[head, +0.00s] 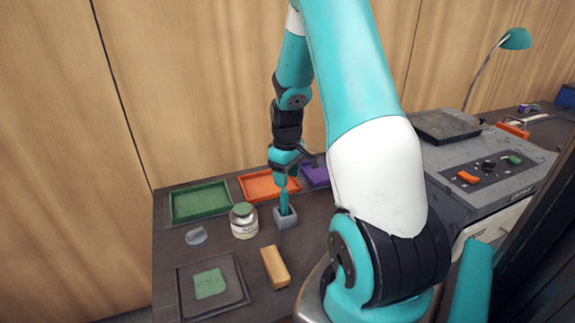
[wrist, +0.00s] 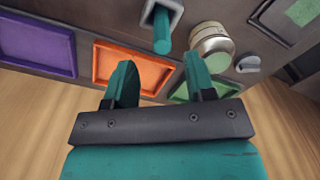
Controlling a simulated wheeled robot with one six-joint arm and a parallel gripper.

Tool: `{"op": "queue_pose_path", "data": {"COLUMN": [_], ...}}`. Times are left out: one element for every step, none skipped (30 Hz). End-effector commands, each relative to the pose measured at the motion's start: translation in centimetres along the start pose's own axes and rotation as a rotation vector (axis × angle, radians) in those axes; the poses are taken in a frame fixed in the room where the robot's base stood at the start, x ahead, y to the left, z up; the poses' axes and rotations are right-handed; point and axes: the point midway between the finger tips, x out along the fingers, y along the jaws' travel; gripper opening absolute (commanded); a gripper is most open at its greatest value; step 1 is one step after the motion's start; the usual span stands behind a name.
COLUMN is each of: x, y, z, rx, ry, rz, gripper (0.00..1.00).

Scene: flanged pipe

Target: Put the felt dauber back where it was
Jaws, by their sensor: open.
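The felt dauber (wrist: 162,32) is a teal stick. It stands in a small grey square holder (wrist: 146,14) in the wrist view. In the head view the holder (head: 286,218) is on the dark table and the dauber (head: 284,203) rises from it, just below my gripper (head: 287,176). In the wrist view my gripper (wrist: 160,75) is open and empty between its two teal fingers. The dauber is beyond the fingertips, apart from them. Its lower end is hidden inside the holder.
A jar with a green lid (head: 243,219) stands close left of the holder. Green (head: 200,202), orange (head: 268,187) and purple (head: 314,177) trays line the back. A tan block (head: 275,267) and a dark tray with a green pad (head: 210,284) are in front.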

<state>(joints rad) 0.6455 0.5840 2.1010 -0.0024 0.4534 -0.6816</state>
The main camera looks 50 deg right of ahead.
Motion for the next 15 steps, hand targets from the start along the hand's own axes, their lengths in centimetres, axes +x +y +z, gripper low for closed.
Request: {"op": "queue_pose_path", "data": {"x": [-1.0, -1.6, -2.3, -2.8, -3.2, -3.8, -4.1, -4.3, -4.7, -4.8, -4.9, -5.0, -5.1, -5.1, -5.3], "y": [0.1, 0.1, 0.1, 0.1, 0.1, 0.1, 0.1, 0.1, 0.1, 0.1, 0.1, 0.0, 0.0, -0.1, -0.5], "z": [-0.1, -0.1, 0.0, 0.0, 0.0, 0.0, 0.0, 0.0, 0.0, 0.0, 0.0, 0.0, 0.0, 0.0, -0.2], "rx": [0.0, 0.0, 0.0, 0.0, 0.001, 0.001, 0.001, 0.001, 0.001, 0.001, 0.001, 0.001, 0.001, -0.001, -0.006], "ry": [0.005, 0.005, 0.004, 0.004, 0.003, 0.003, 0.002, 0.002, 0.001, 0.001, 0.0, 0.0, 0.0, 0.0, 0.004], "rz": [0.004, 0.004, 0.003, 0.003, 0.002, 0.002, 0.001, 0.002, 0.001, 0.0, 0.0, 0.0, 0.0, -0.001, -0.002], "gripper": [0.5, 0.5, 0.5, 0.5, 0.5, 0.5, 0.5, 0.5, 0.5, 0.5, 0.5, 0.5, 0.5, 0.5, 0.5]}}
